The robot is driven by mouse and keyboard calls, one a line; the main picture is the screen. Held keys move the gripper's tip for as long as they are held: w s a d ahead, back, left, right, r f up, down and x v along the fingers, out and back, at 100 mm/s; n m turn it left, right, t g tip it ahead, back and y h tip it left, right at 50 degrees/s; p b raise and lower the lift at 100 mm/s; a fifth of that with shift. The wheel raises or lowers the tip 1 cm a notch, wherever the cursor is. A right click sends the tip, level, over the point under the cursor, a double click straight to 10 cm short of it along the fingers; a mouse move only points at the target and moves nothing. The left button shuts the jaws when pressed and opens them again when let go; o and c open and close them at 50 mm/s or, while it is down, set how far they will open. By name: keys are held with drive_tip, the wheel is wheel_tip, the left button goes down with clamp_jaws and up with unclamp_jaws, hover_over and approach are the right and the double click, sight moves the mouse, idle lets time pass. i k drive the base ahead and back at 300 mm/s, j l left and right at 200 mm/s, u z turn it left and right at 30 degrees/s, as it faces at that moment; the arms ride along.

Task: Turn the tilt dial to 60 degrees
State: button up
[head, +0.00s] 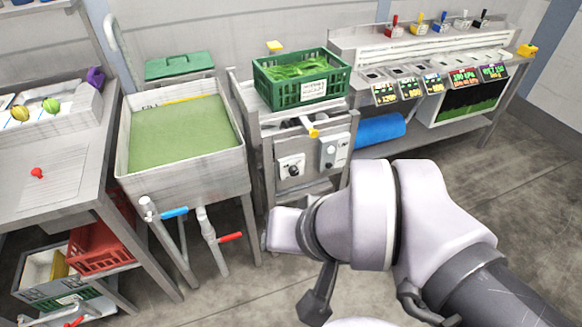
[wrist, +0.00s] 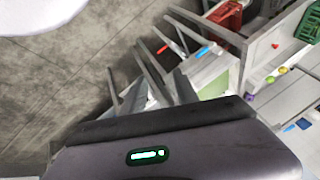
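A black round dial (head: 293,170) sits on a white plate on the front of the metal stand under the green crate. A grey control box (head: 334,151) with small knobs is mounted to its right. I cannot read the dial's angle or markings, nor tell for certain which control is the tilt dial. My arm stands in front of and below these controls, apart from them. In the wrist view a dark body of my gripper (wrist: 165,135) with a lit green-edged display fills the bottom. Its fingertips do not show clearly, so I cannot tell its opening.
A basin of green water (head: 180,135) stands left of the stand, with blue (head: 174,212) and red (head: 230,237) valve handles below. A green crate of leaves (head: 300,80) sits on the stand. A yellow-ended handle (head: 312,131) juts forward above the dial. Floor at right is clear.

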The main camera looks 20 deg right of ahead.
sight(293, 171)
drive_tip(key=i+j+z, duration=0.65)
drive_tip(key=i+j, duration=0.15)
drive_tip(key=j, duration=0.2)
